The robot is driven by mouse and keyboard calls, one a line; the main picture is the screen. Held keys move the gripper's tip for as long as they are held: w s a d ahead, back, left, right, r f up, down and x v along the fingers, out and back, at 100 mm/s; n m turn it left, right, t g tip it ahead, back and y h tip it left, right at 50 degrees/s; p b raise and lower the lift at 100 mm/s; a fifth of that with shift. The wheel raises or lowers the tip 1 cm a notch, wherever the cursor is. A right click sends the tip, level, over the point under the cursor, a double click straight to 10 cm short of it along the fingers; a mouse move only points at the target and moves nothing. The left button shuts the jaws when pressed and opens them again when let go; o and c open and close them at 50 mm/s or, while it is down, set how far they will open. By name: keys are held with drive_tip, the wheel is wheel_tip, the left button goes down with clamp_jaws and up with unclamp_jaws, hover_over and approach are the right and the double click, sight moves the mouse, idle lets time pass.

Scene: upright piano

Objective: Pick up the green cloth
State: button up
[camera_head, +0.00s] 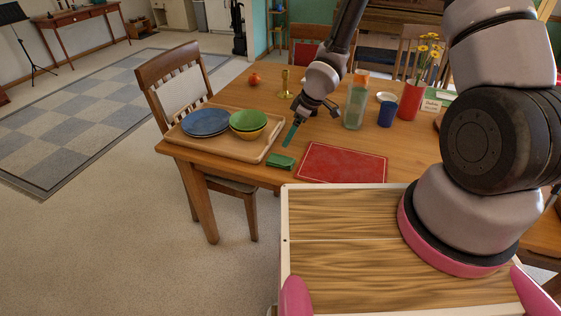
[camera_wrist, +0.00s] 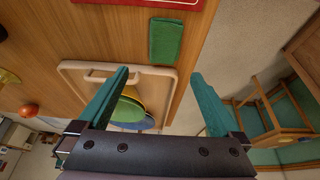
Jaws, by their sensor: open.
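The green cloth (camera_head: 280,161) lies folded on the wooden table near its front edge, between the tray and the red mat. In the wrist view the green cloth (camera_wrist: 166,41) is a small dark green rectangle, beyond my fingertips and between their lines. My gripper (camera_head: 291,134) is above the table, just over and behind the cloth in the head view, with a teal finger pointing down. In the wrist view my gripper (camera_wrist: 161,73) has its two teal fingers wide apart with nothing between them. The gripper is apart from the cloth.
A wooden tray (camera_head: 187,146) with a blue plate (camera_head: 206,122) and a green bowl (camera_head: 249,119) stands left of the cloth. A red mat (camera_head: 343,164) lies to its right. A glass bottle (camera_head: 355,108), blue cup (camera_head: 387,113) and brass candlestick (camera_head: 285,83) stand farther back.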

hover_over(278, 157)
drive_tip(key=d, duration=0.2)
drive_tip(key=f, duration=0.5)
drive_tip(key=shift+s+d+f, duration=0.1)
drive_tip(key=shift+s+f, duration=0.15)
drive_tip(key=shift+s, duration=0.05)
drive_tip(key=shift+x, duration=2.8)
drive_tip(key=shift+s, duration=0.1)
drive_tip(key=c, duration=1.3)
wheel_tip(278, 157, up, 10)
drive_tip(key=shift+c, duration=0.2)
